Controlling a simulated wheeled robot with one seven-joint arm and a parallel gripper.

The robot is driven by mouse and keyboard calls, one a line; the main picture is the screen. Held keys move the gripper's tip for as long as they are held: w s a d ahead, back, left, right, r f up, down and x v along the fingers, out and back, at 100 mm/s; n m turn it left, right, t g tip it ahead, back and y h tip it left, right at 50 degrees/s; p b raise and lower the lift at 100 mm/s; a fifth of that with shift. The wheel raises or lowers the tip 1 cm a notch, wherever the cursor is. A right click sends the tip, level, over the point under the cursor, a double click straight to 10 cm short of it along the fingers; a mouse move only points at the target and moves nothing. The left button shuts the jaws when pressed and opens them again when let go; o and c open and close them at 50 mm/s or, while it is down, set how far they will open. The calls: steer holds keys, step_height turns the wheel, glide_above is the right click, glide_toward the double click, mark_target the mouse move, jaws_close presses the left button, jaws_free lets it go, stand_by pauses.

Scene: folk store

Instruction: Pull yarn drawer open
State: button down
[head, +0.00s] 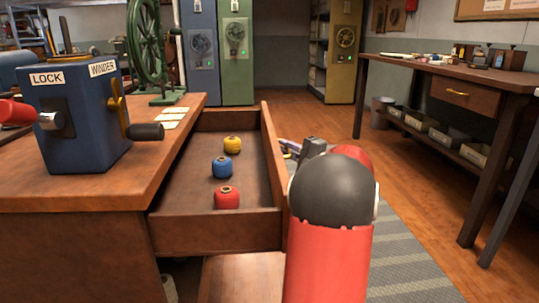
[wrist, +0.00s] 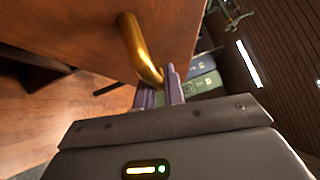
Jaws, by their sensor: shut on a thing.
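The yarn drawer (head: 217,231) is wooden and stands pulled out from the wooden bench. Inside it a yellow spool (head: 232,145), a blue spool (head: 222,167) and a red spool (head: 227,198) stand in a row. The brass drawer handle (wrist: 138,48) is a curved bar on the drawer front in the wrist view. My gripper (wrist: 161,83) has its purple fingers shut on the handle's end. In the head view my gripper (head: 291,148) is beside the drawer front, partly behind my red and black arm, and the handle is hidden.
A blue winder box (head: 75,125) with a LOCK label and side knobs stands on the bench (head: 60,196). A green wheel (head: 146,45) is behind it. A workbench (head: 450,75) stands at the right.

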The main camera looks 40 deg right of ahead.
steer(key=shift+s+d, duration=0.4)
steer(key=shift+d, duration=0.2)
steer(key=c, duration=1.5)
jaws_free()
steer(key=v, duration=0.7)
steer(key=shift+s, duration=0.4)
steer(key=shift+f, duration=0.1)
